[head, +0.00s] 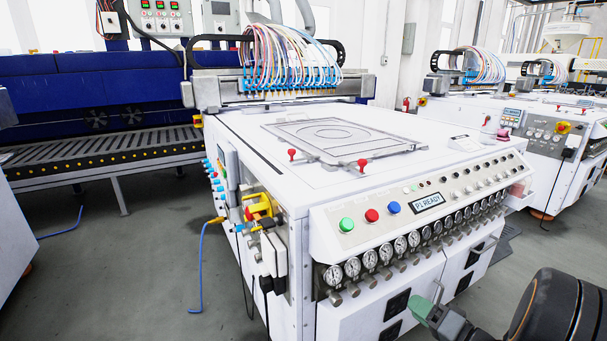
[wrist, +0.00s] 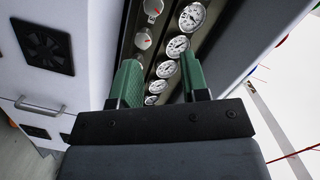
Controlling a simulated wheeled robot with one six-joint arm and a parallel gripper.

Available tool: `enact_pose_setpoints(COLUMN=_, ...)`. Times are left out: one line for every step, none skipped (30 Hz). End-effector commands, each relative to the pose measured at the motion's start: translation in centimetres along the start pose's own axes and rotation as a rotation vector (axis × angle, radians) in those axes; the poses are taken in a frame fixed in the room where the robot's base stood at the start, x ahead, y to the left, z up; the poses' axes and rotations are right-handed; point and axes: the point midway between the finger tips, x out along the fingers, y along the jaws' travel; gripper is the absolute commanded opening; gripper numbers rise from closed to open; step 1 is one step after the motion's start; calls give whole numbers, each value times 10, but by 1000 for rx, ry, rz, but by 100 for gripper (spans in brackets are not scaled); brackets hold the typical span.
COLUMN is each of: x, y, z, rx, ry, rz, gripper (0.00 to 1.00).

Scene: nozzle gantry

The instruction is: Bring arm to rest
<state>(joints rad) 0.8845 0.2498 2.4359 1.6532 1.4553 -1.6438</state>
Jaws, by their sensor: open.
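My gripper (head: 431,304) shows at the lower right of the head view, in front of the white machine (head: 290,185). In the wrist view my gripper (wrist: 160,82) has two green fingers held apart, with nothing between them. The fingers point toward the row of round pressure gauges (wrist: 178,46) on the machine's front. I cannot tell the exact gap between fingertips and gauges. The control panel (head: 460,187) above the gauges has a green, a red and a blue button and a display reading "P1 READY".
A nozzle gantry (head: 290,85) with many coloured hoses stands at the machine's back. A framed plate (head: 343,138) lies on top with red knobs. A blue conveyor machine (head: 90,110) is at left, more white machines (head: 535,120) at right. Grey floor (head: 130,260) is open at left.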

Motion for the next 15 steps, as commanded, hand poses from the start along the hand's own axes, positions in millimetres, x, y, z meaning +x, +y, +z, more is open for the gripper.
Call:
enact_pose_setpoints(x=8, y=-39, z=-4, rx=10, ry=-87, rz=-4, gripper=42)
enact_pose_setpoints(x=12, y=-56, z=0, rx=23, ry=-148, rz=-1, gripper=42)
enact_pose_setpoints(x=17, y=-80, z=4, rx=39, ry=-235, rz=9, gripper=42)
enact_pose_setpoints(x=20, y=-98, z=9, rx=50, ry=-304, rz=21, gripper=42)
enact_pose_setpoints(x=22, y=-115, z=13, rx=59, ry=-373, rz=40, gripper=42)
enact_pose_setpoints(x=23, y=-138, z=19, rx=66, ry=-464, rz=69, gripper=42)
enact_pose_setpoints(x=23, y=-154, z=23, rx=70, ry=-528, rz=96, gripper=42)
enact_pose_setpoints(x=23, y=-169, z=27, rx=69, ry=-588, rz=127, gripper=42)
enact_pose_setpoints(x=21, y=-188, z=31, rx=65, ry=-665, rz=172, gripper=42)
enact_pose_setpoints(x=18, y=-202, z=33, rx=57, ry=-717, rz=209, gripper=42)
enact_pose_setpoints(x=16, y=-216, z=35, rx=47, ry=-765, rz=249, gripper=42)
enact_pose_setpoints(x=11, y=-234, z=36, rx=29, ry=-823, rz=305, gripper=42)
enact_pose_setpoints(x=8, y=-246, z=36, rx=12, ry=-861, rz=349, gripper=42)
enact_pose_setpoints(x=4, y=-259, z=34, rx=-8, ry=-895, rz=396, gripper=42)
enact_pose_setpoints(x=-1, y=-275, z=32, rx=-38, ry=-932, rz=457, gripper=42)
